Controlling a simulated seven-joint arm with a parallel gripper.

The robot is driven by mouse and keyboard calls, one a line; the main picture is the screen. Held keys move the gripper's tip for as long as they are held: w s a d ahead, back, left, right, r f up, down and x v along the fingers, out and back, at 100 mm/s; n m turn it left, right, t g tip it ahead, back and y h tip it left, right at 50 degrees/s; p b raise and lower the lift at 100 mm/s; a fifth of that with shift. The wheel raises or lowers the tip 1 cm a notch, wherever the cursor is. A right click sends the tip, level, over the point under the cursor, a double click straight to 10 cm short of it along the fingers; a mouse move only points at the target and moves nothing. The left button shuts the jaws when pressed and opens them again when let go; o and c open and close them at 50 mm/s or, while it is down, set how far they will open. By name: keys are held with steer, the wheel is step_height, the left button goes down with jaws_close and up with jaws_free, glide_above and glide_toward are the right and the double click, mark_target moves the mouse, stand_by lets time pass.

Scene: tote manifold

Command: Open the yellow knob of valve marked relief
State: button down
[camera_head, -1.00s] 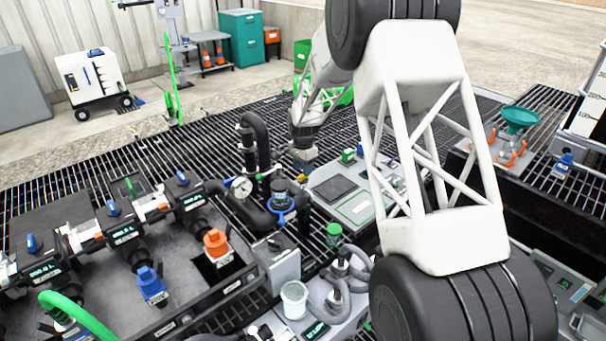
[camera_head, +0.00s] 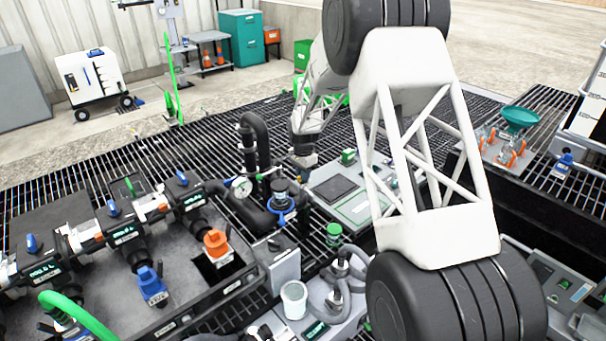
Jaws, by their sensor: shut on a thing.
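My gripper (camera_head: 303,160) is small in the head view, pointing down at the far end of the manifold, just right of the black looped pipe (camera_head: 258,140). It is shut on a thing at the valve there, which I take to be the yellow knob. The knob itself is hidden now behind the gripper and wrist, and the fingers are too small to make out. The relief marking cannot be read. A black-capped fitting with a blue collar (camera_head: 283,203) stands just below and left of the gripper.
A pressure gauge (camera_head: 241,188) sits left of the gripper. Valves with a blue handle (camera_head: 152,286) and an orange handle (camera_head: 217,244) stand at front left. A grey panel (camera_head: 350,200) lies to the right. My arm links cover much of the right-centre.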

steer(key=shift+n, duration=0.4)
steer(key=n, duration=0.8)
steer(key=shift+n, duration=0.4)
steer(key=n, duration=0.4)
steer(key=shift+n, duration=2.2)
steer(key=c, duration=1.1)
jaws_free()
steer(key=shift+r, duration=0.1)
